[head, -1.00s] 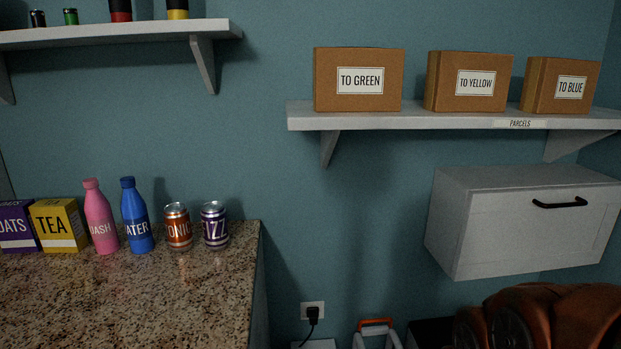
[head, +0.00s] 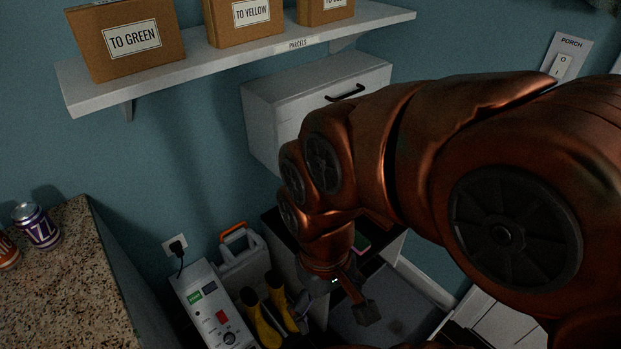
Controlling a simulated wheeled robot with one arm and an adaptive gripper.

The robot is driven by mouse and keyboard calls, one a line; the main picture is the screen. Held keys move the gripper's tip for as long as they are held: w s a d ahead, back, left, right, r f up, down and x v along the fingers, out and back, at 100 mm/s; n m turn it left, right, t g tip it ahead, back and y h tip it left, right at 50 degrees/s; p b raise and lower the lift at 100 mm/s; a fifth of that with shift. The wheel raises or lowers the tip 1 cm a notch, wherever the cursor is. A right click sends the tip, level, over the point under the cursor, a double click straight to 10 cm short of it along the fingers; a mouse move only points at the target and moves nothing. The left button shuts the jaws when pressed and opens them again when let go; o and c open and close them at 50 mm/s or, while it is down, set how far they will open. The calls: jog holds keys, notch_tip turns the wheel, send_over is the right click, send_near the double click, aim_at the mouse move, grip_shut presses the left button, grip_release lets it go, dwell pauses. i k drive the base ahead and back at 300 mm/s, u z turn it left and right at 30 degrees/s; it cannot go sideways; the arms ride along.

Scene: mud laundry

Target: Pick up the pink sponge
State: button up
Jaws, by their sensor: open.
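A small pink and green item (head: 361,244), which looks like the pink sponge, lies on a dark surface (head: 378,254) in the low unit below the wall cabinet. My arm hides part of it and of that surface. My gripper (head: 350,303) points down in front of this unit, lower in the picture than the pink item and apart from it. It is open, and I see nothing held in it. One dark finger shows clearly; the other is hard to make out.
A granite counter (head: 60,290) with cans is at left. Below stand a grey device (head: 212,308), yellow boots (head: 268,318) and a light carrier with an orange handle (head: 240,262). A parcel shelf (head: 210,60) and a white cabinet (head: 290,105) hang above.

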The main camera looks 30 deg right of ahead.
aim_at(362, 245)
jog(key=z, duration=1.2)
jog(key=k, duration=1)
jog(key=z, duration=0.8)
jog(key=i, duration=0.95)
jog(key=u, duration=2.35)
